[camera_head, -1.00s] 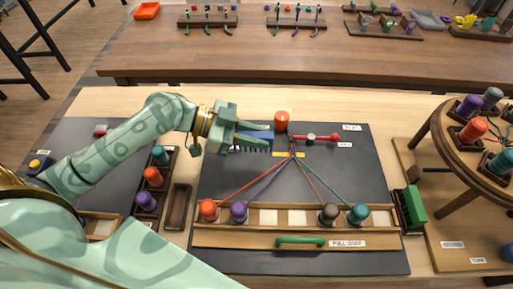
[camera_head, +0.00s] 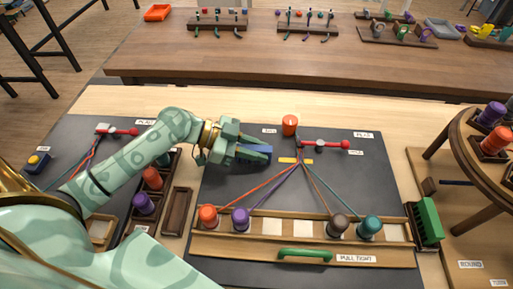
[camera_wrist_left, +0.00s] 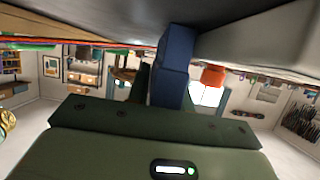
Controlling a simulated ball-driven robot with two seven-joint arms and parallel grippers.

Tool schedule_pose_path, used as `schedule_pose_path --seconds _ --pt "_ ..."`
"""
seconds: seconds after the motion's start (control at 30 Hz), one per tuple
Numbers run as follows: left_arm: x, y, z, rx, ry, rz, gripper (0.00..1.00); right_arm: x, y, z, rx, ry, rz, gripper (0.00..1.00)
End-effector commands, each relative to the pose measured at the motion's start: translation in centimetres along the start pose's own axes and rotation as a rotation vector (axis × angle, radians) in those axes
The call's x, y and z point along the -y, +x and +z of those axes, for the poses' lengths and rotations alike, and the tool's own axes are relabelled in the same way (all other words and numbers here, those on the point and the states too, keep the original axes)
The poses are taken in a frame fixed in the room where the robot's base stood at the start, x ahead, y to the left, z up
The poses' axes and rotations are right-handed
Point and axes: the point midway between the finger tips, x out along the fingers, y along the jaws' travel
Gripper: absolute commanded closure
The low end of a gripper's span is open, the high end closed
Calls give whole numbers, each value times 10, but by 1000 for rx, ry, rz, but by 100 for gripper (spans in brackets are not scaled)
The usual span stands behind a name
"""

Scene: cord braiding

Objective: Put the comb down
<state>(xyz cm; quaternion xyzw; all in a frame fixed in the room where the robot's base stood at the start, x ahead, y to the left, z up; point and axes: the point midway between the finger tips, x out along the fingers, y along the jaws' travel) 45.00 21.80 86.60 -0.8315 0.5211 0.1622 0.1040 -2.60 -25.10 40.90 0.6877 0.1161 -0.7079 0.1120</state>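My left gripper (camera_head: 238,151) reaches in from the left over the dark braiding board (camera_head: 300,190). It is shut on the blue comb (camera_head: 256,153), whose body sticks out past the fingertips. The comb's teeth are mostly hidden. In the left wrist view the comb (camera_wrist_left: 172,65) is a blue block between the fingers. The comb is left of the yellow strip (camera_head: 296,160) where the cords meet. I cannot tell whether it touches the board. My right gripper is out of view.
Orange (camera_head: 208,216), purple (camera_head: 241,219), dark (camera_head: 338,226) and teal (camera_head: 369,227) bobbins stand in a wooden rack, cords running up from them. An orange peg (camera_head: 290,125) and a red-handled lever (camera_head: 325,144) are behind. An empty wooden tray (camera_head: 178,211) lies left of the board.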

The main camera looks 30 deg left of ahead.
Motion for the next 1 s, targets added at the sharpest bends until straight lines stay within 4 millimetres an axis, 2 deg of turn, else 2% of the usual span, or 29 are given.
schedule_pose_path --seconds 0.03,0.07,0.4,0.77,0.8,0.83,0.87,0.93,0.97,1.0 --pt "0 0 0 1 0 1 64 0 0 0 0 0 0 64" --pt "0 0 0 1 0 1 59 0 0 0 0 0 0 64" --pt "0 -3 -6 0 1 0 59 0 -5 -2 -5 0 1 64" --pt "0 -65 -3 3 -1 0 59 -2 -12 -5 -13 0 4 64" --pt "0 -69 -4 3 0 -1 55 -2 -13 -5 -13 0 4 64" --pt "1 -72 -5 1 2 -1 55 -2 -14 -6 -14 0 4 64" --pt "2 -75 -9 -3 8 -4 55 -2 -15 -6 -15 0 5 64" --pt "11 -82 -31 -22 44 -18 55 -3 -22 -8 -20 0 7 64" --pt "17 -84 -48 -37 70 -26 55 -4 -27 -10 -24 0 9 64" --pt "23 -86 -77 -60 113 -28 55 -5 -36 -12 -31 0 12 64"
